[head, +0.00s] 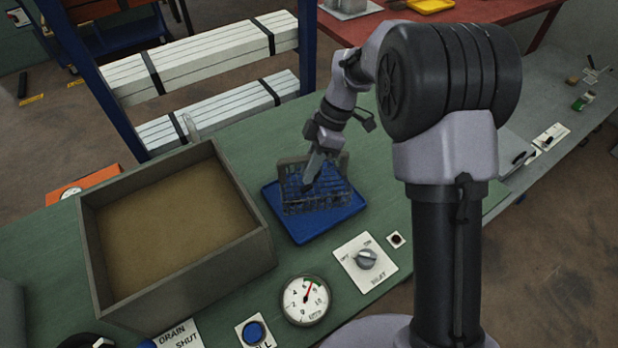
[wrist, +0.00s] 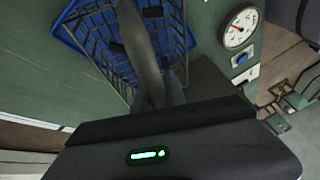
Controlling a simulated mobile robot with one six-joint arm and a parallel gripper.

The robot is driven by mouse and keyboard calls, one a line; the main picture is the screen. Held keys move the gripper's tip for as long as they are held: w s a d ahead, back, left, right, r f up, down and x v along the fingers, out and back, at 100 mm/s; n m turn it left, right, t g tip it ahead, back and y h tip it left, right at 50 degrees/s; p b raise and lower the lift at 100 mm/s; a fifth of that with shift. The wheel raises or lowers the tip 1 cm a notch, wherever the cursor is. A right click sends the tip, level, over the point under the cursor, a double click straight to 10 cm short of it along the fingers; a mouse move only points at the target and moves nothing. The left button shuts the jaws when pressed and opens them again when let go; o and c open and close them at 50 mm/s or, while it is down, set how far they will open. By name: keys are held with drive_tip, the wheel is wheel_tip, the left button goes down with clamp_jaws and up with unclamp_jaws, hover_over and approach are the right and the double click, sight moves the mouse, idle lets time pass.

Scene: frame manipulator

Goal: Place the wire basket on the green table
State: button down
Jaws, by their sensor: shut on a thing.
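The wire basket (head: 333,196) is a small dark grey mesh basket, upright over a blue tray (head: 303,236) on the green table (head: 384,190). My gripper (head: 309,184) reaches down to it from above and is shut on it. I cannot tell whether the basket's bottom touches the tray. In the wrist view the basket (wrist: 105,45) shows its wire bars against the blue tray (wrist: 68,32), with a finger of my gripper (wrist: 150,75) in front. The exact place of the grip is partly hidden.
A large open grey box (head: 262,250) with a brown floor stands left of the tray. A pressure gauge (head: 306,300), a rotary switch plate (head: 366,262) and a blue button (head: 253,333) lie along the near edge. A rack with white bars (head: 200,62) stands behind.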

sight(309, 191)
drive_tip(key=shift+w+f+b, duration=0.1)
drive_tip(key=shift+f+b, duration=0.85)
drive_tip(key=shift+f, duration=0.95)
drive_tip(key=c, duration=1.4)
unclamp_jaws()
drive_tip(key=shift+o, duration=0.2)
drive_tip(key=d+r+m+t+p, duration=0.1)
drive_tip(key=d+r+m+p, duration=0.2)
drive_tip(key=r, duration=0.7)
drive_tip(key=d+r+m+t+p, duration=0.1)
drive_tip(key=d+r+m+p, duration=0.15)
drive_tip(key=r, duration=0.65)
drive_tip(key=s+d+r+m+t, duration=0.1)
drive_tip(key=s+d+m+t, duration=0.1)
drive_tip(key=s+m, duration=0.4)
drive_tip(key=s+d+r+m+t+h, duration=0.1)
drive_tip(key=s+r+m+t, duration=0.1)
drive_tip(key=s+m, duration=0.4)
drive_tip(key=s+d+r+m+t+h, duration=0.1)
drive_tip(key=s+d+r+m+t, duration=0.1)
drive_tip(key=s+m, duration=0.4)
drive_tip(key=s, duration=0.4)
drive_tip(key=shift+d+m+t, duration=0.35)
drive_tip(key=shift+t, duration=0.05)
